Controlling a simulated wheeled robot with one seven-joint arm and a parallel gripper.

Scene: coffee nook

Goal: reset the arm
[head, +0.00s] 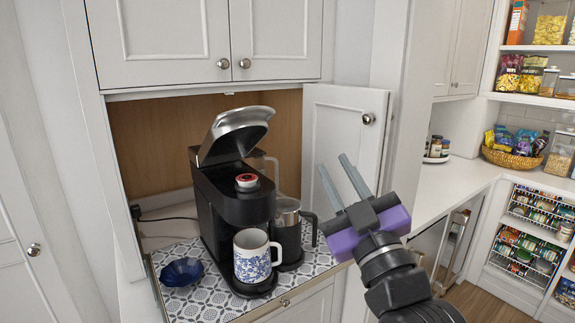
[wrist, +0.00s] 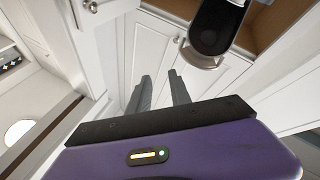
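My gripper (head: 333,163) is in the head view, right of the coffee machine and in front of the open cabinet door. Its two grey fingers point up and to the left, with a gap between them and nothing held. In the wrist view my gripper (wrist: 158,75) also shows parted, empty fingers in front of white cabinet panels. The black coffee machine (head: 226,207) has its silver lid raised, with a red-topped pod (head: 247,181) in its top. A blue-and-white mug (head: 252,262) stands on its drip base.
A blue bowl (head: 182,272) sits on the patterned mat (head: 186,303). The open cabinet door (head: 343,125) is close behind the fingers. Pantry shelves and a wicker basket (head: 512,158) are at the right.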

